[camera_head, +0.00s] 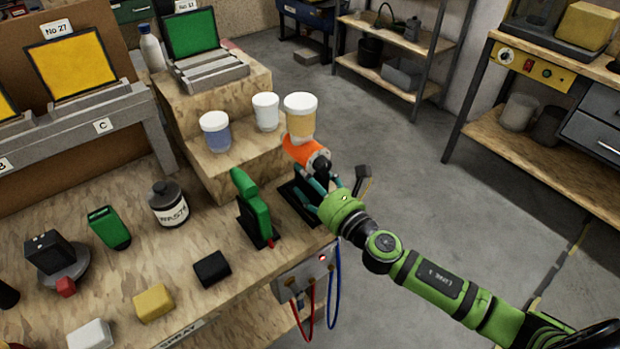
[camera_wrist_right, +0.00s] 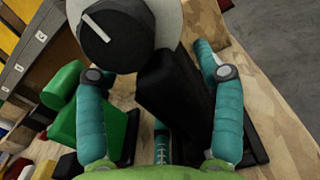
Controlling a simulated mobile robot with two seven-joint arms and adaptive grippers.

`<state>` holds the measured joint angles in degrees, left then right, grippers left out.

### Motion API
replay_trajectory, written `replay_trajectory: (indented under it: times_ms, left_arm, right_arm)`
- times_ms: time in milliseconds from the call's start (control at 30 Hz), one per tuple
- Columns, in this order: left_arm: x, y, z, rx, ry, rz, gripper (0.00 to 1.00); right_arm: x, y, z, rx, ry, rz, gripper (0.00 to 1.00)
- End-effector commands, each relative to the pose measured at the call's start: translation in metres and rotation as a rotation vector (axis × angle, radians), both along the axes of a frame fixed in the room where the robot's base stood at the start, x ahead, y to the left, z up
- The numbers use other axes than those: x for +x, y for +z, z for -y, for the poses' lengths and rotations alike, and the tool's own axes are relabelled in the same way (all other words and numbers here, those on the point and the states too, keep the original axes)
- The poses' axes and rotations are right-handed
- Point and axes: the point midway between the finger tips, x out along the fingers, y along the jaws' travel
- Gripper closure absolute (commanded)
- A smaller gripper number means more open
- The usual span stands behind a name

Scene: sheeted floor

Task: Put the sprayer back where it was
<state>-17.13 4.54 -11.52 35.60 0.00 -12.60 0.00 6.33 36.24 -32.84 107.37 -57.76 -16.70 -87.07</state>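The orange sprayer (camera_head: 303,151) with a black rear end is at the right end of the bench, beside the wooden step. In the wrist view its round black end and black handle (camera_wrist_right: 172,88) show; its orange body is hidden. A black holder (camera_head: 297,203) lies below it; whether the handle's foot sits in it is hidden. My right gripper (camera_head: 328,184) has teal fingers on both sides of the handle. A gap shows between the left finger and the handle, so it looks open around it. My left gripper is not in view.
A green sprayer (camera_head: 252,205) stands in a black holder just left. White-lidded jars (camera_head: 300,117) stand on the step (camera_head: 233,165) behind. A waste bottle (camera_head: 168,203), black block (camera_head: 212,268) and yellow block (camera_head: 153,302) are on the bench. A cabled box (camera_head: 305,276) hangs at its edge.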

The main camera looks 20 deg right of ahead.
Motion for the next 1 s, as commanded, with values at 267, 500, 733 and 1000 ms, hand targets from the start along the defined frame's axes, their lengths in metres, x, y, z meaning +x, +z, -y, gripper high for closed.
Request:
replay_trajectory:
  times_ms: [267, 500, 733, 1000]
  left_arm:
    - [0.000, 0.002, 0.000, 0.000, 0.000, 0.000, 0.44]
    - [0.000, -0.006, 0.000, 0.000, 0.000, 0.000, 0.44]
    - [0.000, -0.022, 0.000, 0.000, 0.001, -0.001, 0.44]
    - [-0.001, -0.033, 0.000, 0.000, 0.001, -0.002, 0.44]
  right_arm:
    - [0.000, 0.003, 0.000, 0.001, -0.001, 0.002, 0.31]
    - [-0.029, -0.001, 0.011, -0.001, 0.000, -0.002, 0.31]
    - [-0.073, -0.004, 0.026, -0.001, 0.000, -0.002, 0.31]
    - [-0.104, -0.003, 0.038, 0.001, -0.001, 0.000, 0.31]
